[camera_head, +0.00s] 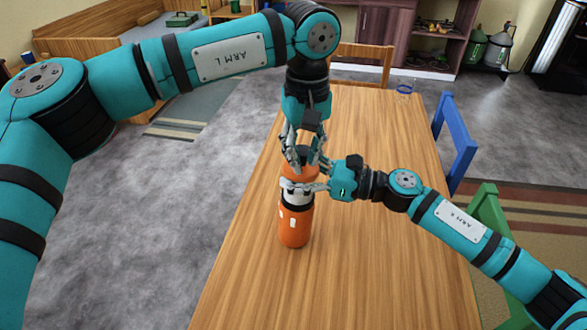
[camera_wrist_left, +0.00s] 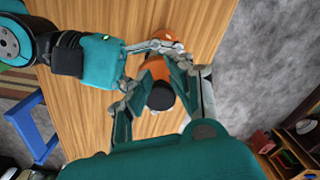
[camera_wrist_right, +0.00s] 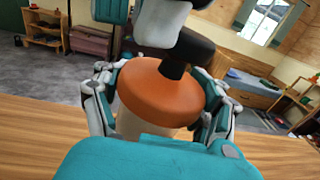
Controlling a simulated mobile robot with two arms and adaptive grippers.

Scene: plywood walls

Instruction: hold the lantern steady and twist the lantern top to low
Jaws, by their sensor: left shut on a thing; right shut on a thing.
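The lantern (camera_head: 295,228) stands upright on the wooden table, with an orange base, a dark band, a pale middle and an orange upper part. Its orange cap (camera_wrist_right: 158,95) and black top (camera_wrist_left: 160,97) show in the wrist views. My left gripper (camera_head: 304,158) comes down from above, its fingers closed around the lantern's top. My right gripper (camera_head: 303,186) reaches in from the right, its fingers closed around the lantern below the cap. The fingers hide parts of the lantern's upper half, and no setting mark is readable.
The wooden table (camera_head: 360,250) is mostly bare around the lantern. A blue chair (camera_head: 455,135) and a green chair (camera_head: 483,210) stand along the right edge, and a wooden chair (camera_head: 362,65) at the far end.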

